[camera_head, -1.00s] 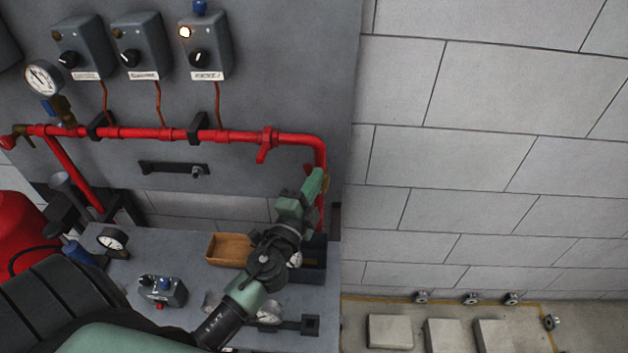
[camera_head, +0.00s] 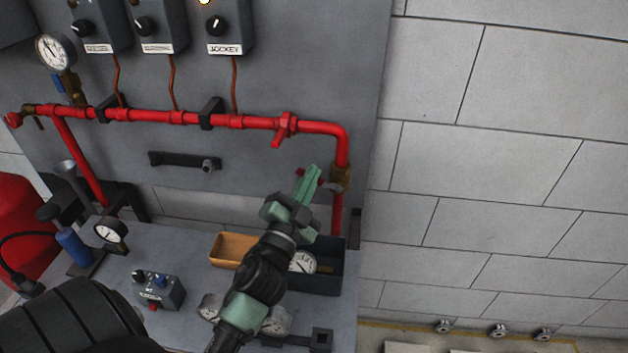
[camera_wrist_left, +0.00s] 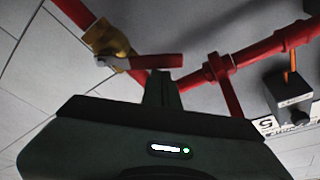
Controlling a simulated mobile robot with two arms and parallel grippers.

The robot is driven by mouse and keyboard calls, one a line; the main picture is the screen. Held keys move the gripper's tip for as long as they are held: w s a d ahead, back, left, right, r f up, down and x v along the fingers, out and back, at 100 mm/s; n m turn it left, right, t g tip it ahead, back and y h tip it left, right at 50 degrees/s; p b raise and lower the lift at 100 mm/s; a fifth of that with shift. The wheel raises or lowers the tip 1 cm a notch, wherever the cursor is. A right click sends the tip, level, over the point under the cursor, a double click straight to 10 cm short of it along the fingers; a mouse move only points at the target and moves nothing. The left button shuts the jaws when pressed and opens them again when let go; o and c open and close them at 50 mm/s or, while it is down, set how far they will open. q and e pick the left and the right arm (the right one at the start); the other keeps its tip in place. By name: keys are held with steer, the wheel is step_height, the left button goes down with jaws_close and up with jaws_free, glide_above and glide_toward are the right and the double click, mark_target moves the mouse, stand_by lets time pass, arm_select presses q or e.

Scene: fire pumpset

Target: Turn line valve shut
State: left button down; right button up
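The line valve is a brass body (camera_head: 341,176) on the vertical red pipe at the right, below the elbow. Its lever, with a red grip (camera_head: 300,174), sticks out to the left, across the pipe. In the left wrist view the brass body (camera_wrist_left: 106,45) is at upper left and the red grip (camera_wrist_left: 155,61) points right. My left gripper (camera_head: 312,174) is at the lever; its green fingers look closed together and partly cover it. In the wrist view the fingertips (camera_wrist_left: 161,76) lie just below the grip's end; I cannot tell whether they touch. My right gripper is out of view.
A red horizontal pipe (camera_head: 160,117) runs along the grey panel, with a red fitting (camera_head: 285,127) near the elbow. A wooden tray (camera_head: 231,249), a dark bin (camera_head: 325,275) and a small control box (camera_head: 160,291) are on the bench below. A pressure gauge (camera_head: 54,52) is at upper left.

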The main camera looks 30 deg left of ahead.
arm_select(q)
steer(key=shift+s+a+f, duration=0.1)
steer(key=shift+a+f, duration=0.1)
steer(key=shift+f, duration=0.2)
steer(key=shift+a+f, duration=0.1)
stand_by(0.4)
